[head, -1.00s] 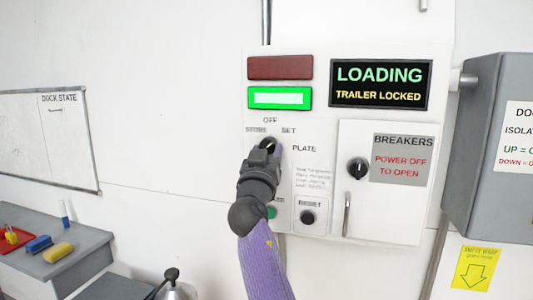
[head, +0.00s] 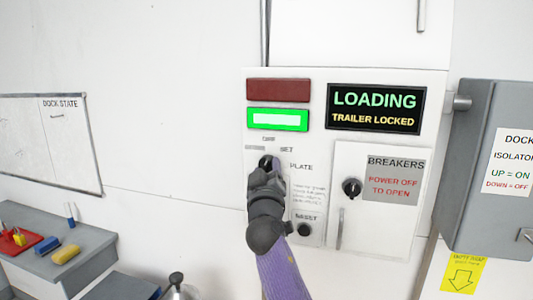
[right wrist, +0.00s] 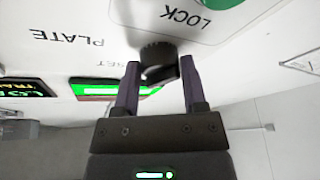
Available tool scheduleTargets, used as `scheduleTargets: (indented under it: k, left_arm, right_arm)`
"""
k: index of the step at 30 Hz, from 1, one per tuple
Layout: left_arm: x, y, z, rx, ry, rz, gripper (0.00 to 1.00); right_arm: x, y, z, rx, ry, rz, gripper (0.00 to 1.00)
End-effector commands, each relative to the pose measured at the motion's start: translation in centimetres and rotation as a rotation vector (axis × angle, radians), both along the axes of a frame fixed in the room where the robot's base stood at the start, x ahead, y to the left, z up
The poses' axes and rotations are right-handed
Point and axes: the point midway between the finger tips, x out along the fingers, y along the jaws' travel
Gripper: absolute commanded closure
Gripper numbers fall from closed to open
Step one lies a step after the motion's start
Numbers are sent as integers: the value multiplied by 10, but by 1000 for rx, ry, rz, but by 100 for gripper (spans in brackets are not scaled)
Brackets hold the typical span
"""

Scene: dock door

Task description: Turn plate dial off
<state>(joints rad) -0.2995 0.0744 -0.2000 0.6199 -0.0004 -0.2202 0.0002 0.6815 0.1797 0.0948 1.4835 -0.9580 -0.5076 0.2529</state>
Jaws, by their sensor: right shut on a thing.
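The plate dial is a dark knob beneath the OFF and SET marks on the white control panel (head: 390,240). In the head view my right gripper (head: 269,163) covers most of it. In the right wrist view the ridged black dial (right wrist: 157,50) sits between the two purple fingers of my right gripper (right wrist: 160,70), which is shut on it. The PLATE label (head: 301,167) is right of the dial. The dial's pointer is hidden, so I cannot tell its setting. My left gripper is not in view.
A green lamp (head: 278,119) is lit below a dark red lamp (head: 278,90). The display (head: 375,109) reads LOADING, TRAILER LOCKED. A breaker knob (head: 352,188) and reset button (head: 304,230) are to the right. A grey isolator box (head: 470,190) juts out at far right.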

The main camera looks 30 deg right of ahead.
Motion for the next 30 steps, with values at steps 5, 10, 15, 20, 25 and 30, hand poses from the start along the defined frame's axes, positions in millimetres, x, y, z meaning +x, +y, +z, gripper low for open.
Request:
scheduleTargets:
  k: [5, 10, 15, 20, 25, 30]
  left_arm:
    - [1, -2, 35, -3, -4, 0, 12]
    - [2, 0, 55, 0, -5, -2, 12]
    - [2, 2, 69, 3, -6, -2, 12]
    - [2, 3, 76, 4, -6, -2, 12]
    - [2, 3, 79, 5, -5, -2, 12]
    - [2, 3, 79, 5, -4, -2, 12]
  right_arm:
    - [-1, -1, 8, -93, 109, 0, 100]
    - [-1, -1, 7, -167, 196, 1, 100]
    - [-2, -2, 7, -221, 259, 0, 100]
    - [-2, -2, 6, -252, 293, 1, 100]
    - [-2, -1, 4, -267, 311, 1, 100]
    - [-2, -1, 3, -270, 316, 1, 100]
